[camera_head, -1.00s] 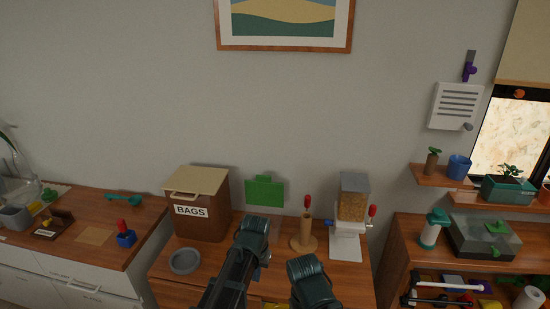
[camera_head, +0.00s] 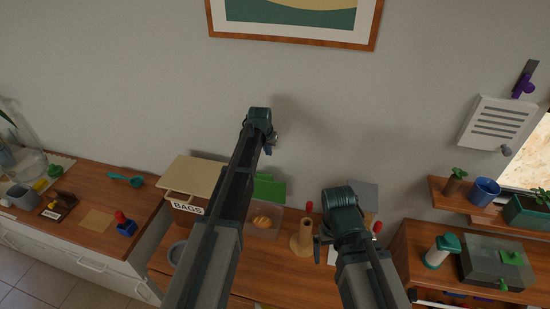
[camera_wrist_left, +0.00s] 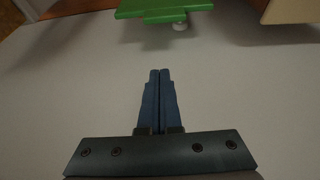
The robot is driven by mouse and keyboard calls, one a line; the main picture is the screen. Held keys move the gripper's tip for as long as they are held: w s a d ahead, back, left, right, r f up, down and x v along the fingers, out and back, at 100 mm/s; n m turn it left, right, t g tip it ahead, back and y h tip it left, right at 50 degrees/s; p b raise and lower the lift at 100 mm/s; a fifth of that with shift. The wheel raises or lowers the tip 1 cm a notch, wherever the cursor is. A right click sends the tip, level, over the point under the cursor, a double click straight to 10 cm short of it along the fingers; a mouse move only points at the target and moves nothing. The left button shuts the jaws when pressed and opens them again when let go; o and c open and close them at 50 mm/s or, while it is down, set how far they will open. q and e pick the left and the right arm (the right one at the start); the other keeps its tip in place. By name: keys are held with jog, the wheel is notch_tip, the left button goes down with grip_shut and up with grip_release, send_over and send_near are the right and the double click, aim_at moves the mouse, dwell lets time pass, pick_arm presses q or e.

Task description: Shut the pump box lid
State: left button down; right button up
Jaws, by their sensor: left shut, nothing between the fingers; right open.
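A green panel (camera_head: 268,187) stands upright at the back of a clear box (camera_head: 272,229) with an orange-brown roll in it. It looks like a raised lid; no pump shows there, so I cannot confirm this is the pump box. The panel's notched edge also shows at the top of the left wrist view (camera_wrist_left: 165,9). My left gripper (camera_head: 269,150) is shut and empty, above the panel near the wall. Its blue fingers (camera_wrist_left: 159,76) are together, apart from the panel. My right gripper (camera_head: 317,248) is open, lower right; its fingers are mostly hidden.
A brown BAGS box (camera_head: 187,207) with a beige lid (camera_head: 192,174) stands left of the panel. A wooden peg stand (camera_head: 301,240) stands right, beside a grey-topped dispenser (camera_head: 363,194). On the right shelf are a green-topped pump bottle (camera_head: 437,250) and a grey-lidded box (camera_head: 490,262).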

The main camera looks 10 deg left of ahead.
pick_arm(q)
jog(key=b+x, duration=1)
jog(key=shift+f, duration=0.35)
jog(key=s, duration=0.4)
jog(key=shift+s+a+r, duration=0.1)
jog(key=shift+r, duration=0.25)
